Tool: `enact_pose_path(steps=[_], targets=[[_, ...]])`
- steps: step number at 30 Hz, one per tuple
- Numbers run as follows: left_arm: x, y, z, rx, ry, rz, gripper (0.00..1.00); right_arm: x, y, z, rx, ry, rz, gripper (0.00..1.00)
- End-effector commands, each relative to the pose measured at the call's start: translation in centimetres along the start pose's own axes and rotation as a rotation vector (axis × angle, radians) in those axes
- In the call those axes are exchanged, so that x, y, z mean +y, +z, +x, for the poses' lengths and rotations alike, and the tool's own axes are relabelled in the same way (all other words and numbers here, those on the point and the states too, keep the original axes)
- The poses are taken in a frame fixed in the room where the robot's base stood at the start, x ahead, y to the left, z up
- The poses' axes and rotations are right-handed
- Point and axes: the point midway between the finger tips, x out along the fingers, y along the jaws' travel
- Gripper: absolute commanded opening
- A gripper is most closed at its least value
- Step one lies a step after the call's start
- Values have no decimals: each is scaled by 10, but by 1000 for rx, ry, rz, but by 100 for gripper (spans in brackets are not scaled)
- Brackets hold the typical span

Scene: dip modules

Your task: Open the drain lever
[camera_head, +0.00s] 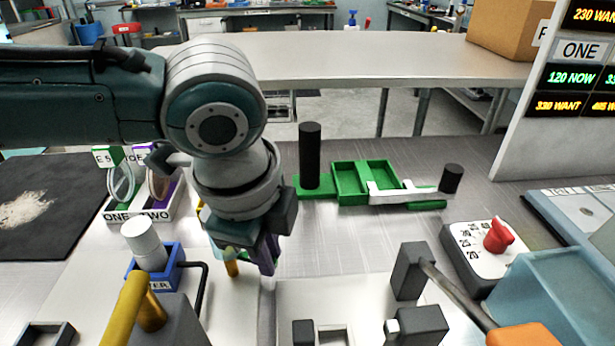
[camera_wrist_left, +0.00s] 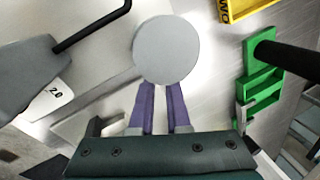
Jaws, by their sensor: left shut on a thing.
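Two lever-like parts show in the head view, and I cannot read which is the drain lever. One is a grey bar (camera_head: 455,290) on a dark post, running toward an orange end (camera_head: 525,335) at the lower right. The other is a yellow handle (camera_head: 125,308) on a grey block at the lower left. My left gripper (camera_head: 245,252) is apart from both, over the bench's left-centre. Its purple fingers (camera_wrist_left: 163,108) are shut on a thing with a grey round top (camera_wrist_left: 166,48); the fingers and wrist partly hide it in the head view. My right gripper is not in view.
A green tray (camera_head: 350,182) stands behind, near a black cylinder (camera_head: 310,155). A red knob (camera_head: 498,236) sits on a panel beside a translucent blue tank (camera_head: 555,290). A white cylinder (camera_head: 144,245) stands in a blue box, near a labelled rack (camera_head: 128,213) at left.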

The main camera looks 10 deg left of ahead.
Motion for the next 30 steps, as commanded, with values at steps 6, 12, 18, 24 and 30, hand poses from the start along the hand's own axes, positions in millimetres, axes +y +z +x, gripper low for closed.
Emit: enact_pose_path(steps=[6,12,18,24,30], targets=[[0,0,0,0,0,-1,0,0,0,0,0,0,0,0],[-4,0,-3,-14,2,-63,0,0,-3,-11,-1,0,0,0],[-9,1,1,-40,1,-172,0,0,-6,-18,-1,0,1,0],[-9,2,2,-42,-1,-176,0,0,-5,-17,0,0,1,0],[-9,2,2,-42,-1,-176,29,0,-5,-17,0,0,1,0]])
